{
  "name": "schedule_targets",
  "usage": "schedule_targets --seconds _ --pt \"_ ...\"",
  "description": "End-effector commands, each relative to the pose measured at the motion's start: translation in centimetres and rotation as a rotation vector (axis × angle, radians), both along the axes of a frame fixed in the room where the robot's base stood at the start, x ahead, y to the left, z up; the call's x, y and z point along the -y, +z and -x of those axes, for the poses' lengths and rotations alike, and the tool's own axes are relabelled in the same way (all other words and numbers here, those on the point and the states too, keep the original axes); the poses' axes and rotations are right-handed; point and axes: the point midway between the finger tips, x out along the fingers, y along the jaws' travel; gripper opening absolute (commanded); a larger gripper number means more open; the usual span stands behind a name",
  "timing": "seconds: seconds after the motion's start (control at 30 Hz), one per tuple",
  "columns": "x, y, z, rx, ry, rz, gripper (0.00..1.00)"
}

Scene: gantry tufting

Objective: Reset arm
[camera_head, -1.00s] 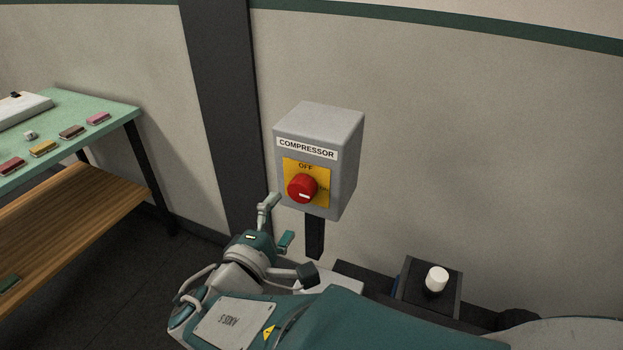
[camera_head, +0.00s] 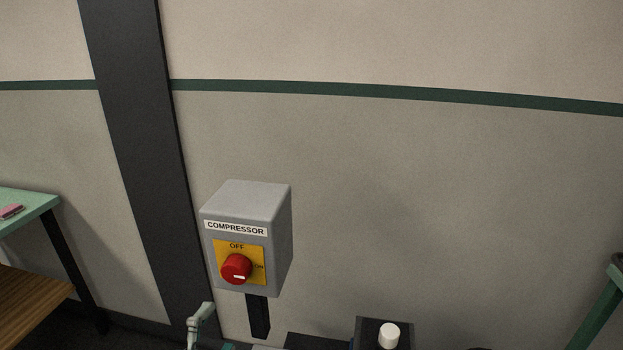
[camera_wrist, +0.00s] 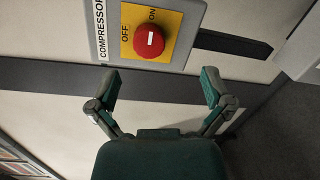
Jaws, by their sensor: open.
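My gripper (camera_wrist: 160,92) is open and empty in the wrist view, its two green-padded fingers spread wide. In the head view only a fingertip of my gripper (camera_head: 200,322) shows at the bottom edge; the rest is cut off. The grey compressor box (camera_head: 262,238) stands in front of the wall. Its red knob (camera_head: 236,268) sits on a yellow plate marked OFF and ON, with its white mark pointing toward ON. The knob also shows in the wrist view (camera_wrist: 149,41), beyond the fingertips and apart from them.
A dark pillar (camera_head: 140,150) stands behind the box to the left. A green table (camera_head: 30,207) with a pink block (camera_head: 10,212) is at the left edge. A dark box with a white knob (camera_head: 389,335) is at lower right. A green post (camera_head: 598,308) is at the far right.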

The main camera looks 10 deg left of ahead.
Motion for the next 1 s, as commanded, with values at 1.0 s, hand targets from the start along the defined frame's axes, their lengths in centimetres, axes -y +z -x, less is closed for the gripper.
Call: schedule_targets --seconds 1.0 --pt "31.4 -4.3 2.8 -0.679 -0.921 -1.278 1.0"
